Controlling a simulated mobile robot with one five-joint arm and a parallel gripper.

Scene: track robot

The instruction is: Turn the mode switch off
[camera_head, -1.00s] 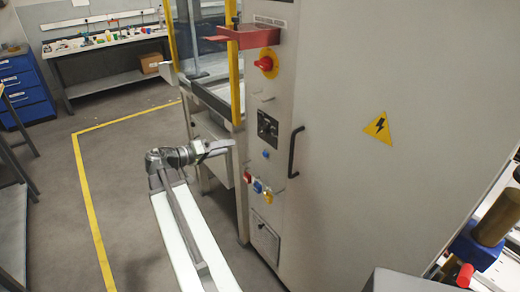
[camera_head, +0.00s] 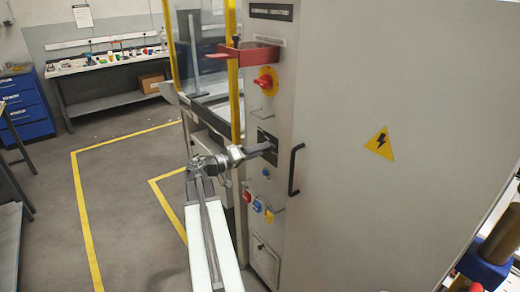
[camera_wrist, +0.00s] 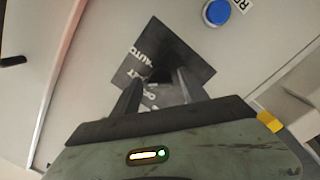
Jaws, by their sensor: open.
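The mode switch is a black square plate (camera_head: 267,136) with a dark knob, on the narrow grey panel of the cabinet. In the wrist view the plate (camera_wrist: 178,52) looks turned, with white lettering including "AUTO". My gripper (camera_head: 268,148) is at the plate in the head view and covers part of it. In the wrist view my gripper (camera_wrist: 158,82) is open, its two fingers apart on either side of the dark knob. The knob is dim, so its exact setting and any finger contact cannot be told.
A blue button (camera_wrist: 216,12) sits near the plate. Above it on the panel are a red knob on yellow (camera_head: 265,80) and a red bracket (camera_head: 243,53). A black door handle (camera_head: 294,170) stands out at right. Coloured sockets (camera_head: 257,206) are below. Floor at left is clear.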

